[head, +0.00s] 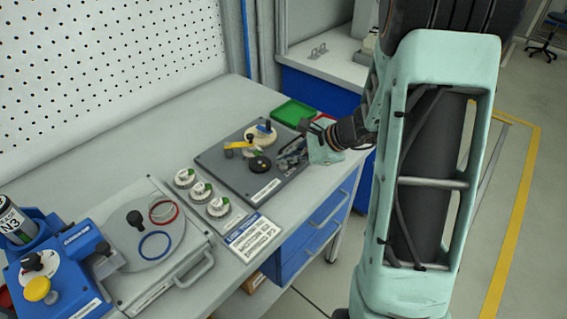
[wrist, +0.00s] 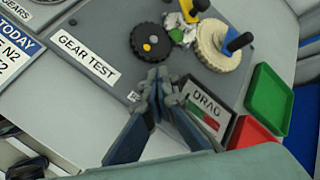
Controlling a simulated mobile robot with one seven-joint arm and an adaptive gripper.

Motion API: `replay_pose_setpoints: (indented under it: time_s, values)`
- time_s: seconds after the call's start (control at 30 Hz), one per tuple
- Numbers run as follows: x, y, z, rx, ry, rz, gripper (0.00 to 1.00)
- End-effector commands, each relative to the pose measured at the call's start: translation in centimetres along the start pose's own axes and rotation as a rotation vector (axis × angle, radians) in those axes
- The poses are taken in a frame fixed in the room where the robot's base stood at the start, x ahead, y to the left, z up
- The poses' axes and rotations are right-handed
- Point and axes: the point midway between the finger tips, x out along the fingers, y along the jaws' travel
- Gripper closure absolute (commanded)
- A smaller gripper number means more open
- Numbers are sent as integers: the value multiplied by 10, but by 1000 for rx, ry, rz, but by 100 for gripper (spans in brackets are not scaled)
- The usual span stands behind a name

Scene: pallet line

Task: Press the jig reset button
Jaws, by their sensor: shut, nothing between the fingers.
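The gear test jig is a dark grey plate (head: 228,163) on the bench. Its "GEAR TEST" label shows in the wrist view (wrist: 88,62). It carries a black wheel with a yellow dot (wrist: 151,43), a cream gear with a blue handle (wrist: 218,50) and a "DRAG" panel with red and green areas (wrist: 206,107). My gripper (wrist: 159,80) is shut and empty over the jig, between the black wheel and the "DRAG" panel. I cannot tell whether its tips touch the plate. No reset button can be made out; my fingers cover part of the jig.
A green tray (wrist: 269,98) and a red tray (wrist: 252,133) lie beside the jig. Several small gears on a grey strip (head: 201,190) and a printed card (head: 252,238) lie to its left. A lidded turntable unit (head: 157,252) stands farther left. The pegboard wall rises behind.

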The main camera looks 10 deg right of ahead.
Motion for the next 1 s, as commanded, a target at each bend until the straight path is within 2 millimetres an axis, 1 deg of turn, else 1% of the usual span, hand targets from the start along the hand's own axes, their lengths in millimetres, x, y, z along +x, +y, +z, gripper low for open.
replay_pose_setpoints:
  time_s: [0.3,0.73,1.0]
  values:
    - [-12,-9,8,0,1,0,100]
    - [-14,-10,10,0,0,0,100]
    - [-32,-23,23,-1,0,0,100]
